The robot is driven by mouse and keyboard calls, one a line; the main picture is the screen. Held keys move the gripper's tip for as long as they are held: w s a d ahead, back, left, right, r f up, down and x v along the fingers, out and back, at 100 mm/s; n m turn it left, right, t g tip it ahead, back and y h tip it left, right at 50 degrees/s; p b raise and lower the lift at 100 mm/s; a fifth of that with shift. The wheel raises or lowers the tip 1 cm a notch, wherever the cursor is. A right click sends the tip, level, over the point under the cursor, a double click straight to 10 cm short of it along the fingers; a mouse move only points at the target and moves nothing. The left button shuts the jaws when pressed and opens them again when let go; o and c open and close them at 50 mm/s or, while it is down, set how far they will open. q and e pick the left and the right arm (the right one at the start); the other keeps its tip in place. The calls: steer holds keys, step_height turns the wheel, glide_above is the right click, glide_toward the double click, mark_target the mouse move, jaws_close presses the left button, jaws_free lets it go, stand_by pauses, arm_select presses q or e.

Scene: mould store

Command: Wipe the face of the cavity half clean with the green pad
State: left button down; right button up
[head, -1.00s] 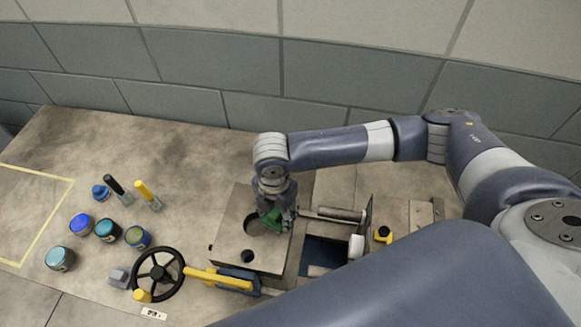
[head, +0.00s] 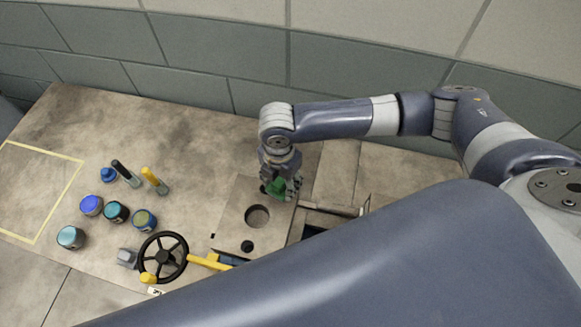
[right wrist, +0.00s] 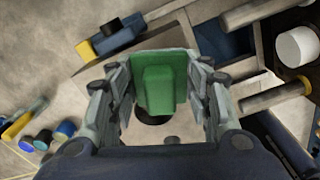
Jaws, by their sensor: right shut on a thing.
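The cavity half (head: 228,232) is a grey metal block with a flat upper face, a large round hole and a smaller one nearer its front edge. My right gripper (head: 282,190) is shut on the green pad (head: 285,189) at the far right part of that face. The right wrist view shows the green pad (right wrist: 160,85) between both fingers, with the face and a dark hole behind it. I cannot tell whether the pad touches the face. My left gripper is not in view.
A black handwheel (head: 163,257) and a yellow bar (head: 208,262) stand at the block's front left. Several paint jars (head: 116,211) and two brushes (head: 152,178) are farther left. My big arm link hides the front right. The back left of the bench is clear.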

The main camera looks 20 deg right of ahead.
steer(key=shift+r+p, duration=0.35)
steer(key=shift+r, duration=0.35)
steer(key=shift+w+d+r+p, duration=0.1)
steer(key=shift+r+p, duration=0.4)
steer(key=shift+p, duration=0.1)
steer(key=shift+w+r+p, duration=0.1)
steer(key=shift+r+p, duration=0.2)
steer(key=shift+r, duration=0.35)
steer(key=shift+s+r, duration=0.25)
steer(key=shift+r, duration=0.1)
steer(key=shift+w+f, duration=0.1)
steer(key=shift+w, duration=0.05)
